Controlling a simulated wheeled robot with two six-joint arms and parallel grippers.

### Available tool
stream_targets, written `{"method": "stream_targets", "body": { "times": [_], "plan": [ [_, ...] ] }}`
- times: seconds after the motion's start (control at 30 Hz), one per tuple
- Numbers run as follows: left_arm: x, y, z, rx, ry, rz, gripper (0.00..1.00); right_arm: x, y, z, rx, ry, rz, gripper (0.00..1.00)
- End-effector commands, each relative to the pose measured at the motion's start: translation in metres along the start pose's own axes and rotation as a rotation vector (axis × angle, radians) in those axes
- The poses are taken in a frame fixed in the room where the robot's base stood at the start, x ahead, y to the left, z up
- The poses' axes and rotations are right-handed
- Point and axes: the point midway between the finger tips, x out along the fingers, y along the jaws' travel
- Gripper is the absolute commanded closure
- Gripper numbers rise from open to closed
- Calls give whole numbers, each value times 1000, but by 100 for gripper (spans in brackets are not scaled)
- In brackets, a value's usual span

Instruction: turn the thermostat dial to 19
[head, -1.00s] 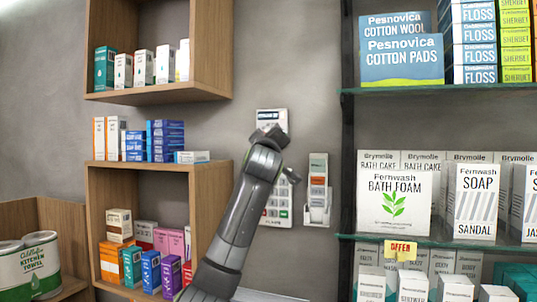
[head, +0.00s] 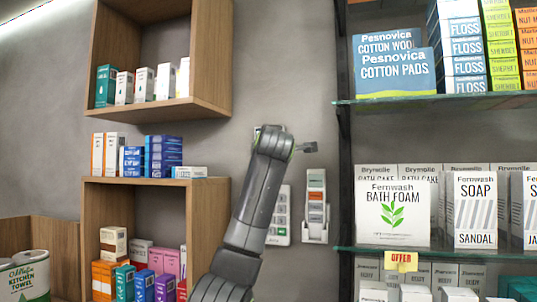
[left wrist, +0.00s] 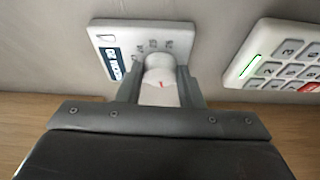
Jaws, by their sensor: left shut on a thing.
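In the head view my left arm covers nearly all of the thermostat; only a sliver of the plate (head: 257,131) shows. The fingers are hidden there behind my wrist. My right gripper is not in view.
A white keypad (head: 281,218) is on the wall below and right of the thermostat, with a card holder (head: 315,230) beside it. Wooden shelves (head: 205,205) with boxes stand left. Glass shelves (head: 440,252) with boxes stand right.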

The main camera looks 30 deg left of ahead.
Motion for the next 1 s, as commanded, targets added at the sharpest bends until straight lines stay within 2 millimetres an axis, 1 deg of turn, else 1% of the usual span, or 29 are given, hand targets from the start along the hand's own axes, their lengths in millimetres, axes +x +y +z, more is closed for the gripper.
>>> {"method": "stream_targets", "body": {
  "times": [0.23,0.67,0.7,0.87,1.0],
  "plan": [
    [0,-1,1,-53,-1,-25,90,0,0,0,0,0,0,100],
    [0,-1,1,-61,-1,-29,90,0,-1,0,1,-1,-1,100],
    [0,-1,1,-61,-1,-29,66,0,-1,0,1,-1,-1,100],
    [0,-1,0,-60,-1,-28,45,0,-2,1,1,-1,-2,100],
    [0,0,0,-60,-1,-27,45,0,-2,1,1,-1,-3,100]
  ]
}}
